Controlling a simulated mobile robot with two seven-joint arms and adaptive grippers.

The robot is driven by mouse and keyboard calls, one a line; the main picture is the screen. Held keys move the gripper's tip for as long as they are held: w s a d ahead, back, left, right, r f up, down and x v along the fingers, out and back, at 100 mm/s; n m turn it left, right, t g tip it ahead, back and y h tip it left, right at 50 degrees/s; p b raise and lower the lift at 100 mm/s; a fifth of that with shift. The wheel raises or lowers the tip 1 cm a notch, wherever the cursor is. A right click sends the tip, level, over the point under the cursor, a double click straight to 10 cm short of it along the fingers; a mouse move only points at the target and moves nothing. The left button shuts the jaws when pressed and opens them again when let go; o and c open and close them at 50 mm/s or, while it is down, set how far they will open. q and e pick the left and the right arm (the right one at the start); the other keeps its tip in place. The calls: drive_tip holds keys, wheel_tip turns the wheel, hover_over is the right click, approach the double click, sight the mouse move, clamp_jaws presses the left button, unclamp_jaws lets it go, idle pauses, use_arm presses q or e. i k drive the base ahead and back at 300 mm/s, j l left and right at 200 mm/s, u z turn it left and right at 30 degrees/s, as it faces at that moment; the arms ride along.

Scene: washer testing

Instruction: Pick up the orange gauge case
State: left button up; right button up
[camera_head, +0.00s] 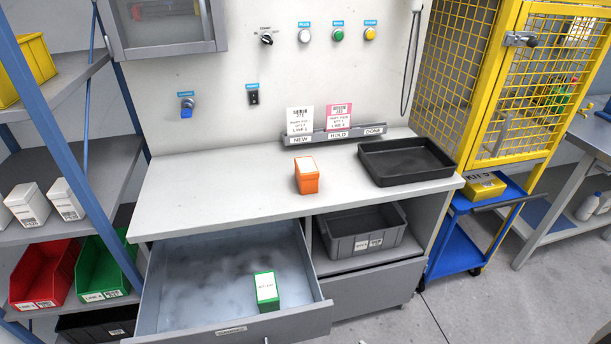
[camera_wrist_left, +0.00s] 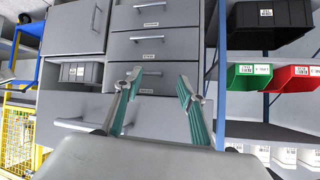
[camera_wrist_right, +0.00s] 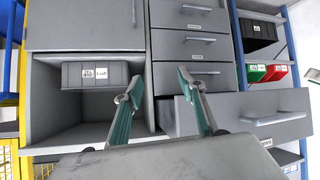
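The orange gauge case (camera_head: 306,176) stands on the grey worktop, near its middle, with a white label on its top. It is not visible in either wrist view. My left gripper (camera_wrist_left: 158,82) is open and empty in the left wrist view, with drawer fronts beyond its fingers. My right gripper (camera_wrist_right: 160,80) is open and empty in the right wrist view, in front of the cabinet's drawers and shelf. Neither gripper shows in the head view, so both are away from the case.
A black tray (camera_head: 406,162) lies right of the case on the worktop. A card rack (camera_head: 334,135) stands behind it. Below, an open drawer (camera_head: 190,290) holds a green-edged case (camera_head: 266,291). A grey bin (camera_head: 362,236) sits on the shelf. The worktop's left side is clear.

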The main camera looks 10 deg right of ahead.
sight(307, 174)
drive_tip(key=k+l+z, duration=0.1)
drive_tip(key=z, duration=0.2)
drive_tip(key=k+l+z, duration=0.1)
drive_tip(key=z, duration=0.15)
drive_tip(key=i+l+z, duration=0.15)
drive_tip(key=l, duration=0.15)
drive_tip(key=i+l+z, duration=0.1)
drive_tip(key=l, duration=0.2)
drive_tip(key=i+l+z, duration=0.15)
drive_tip(key=i+l+u, duration=0.1)
drive_tip(key=i+l, duration=0.1)
drive_tip(key=l, duration=0.1)
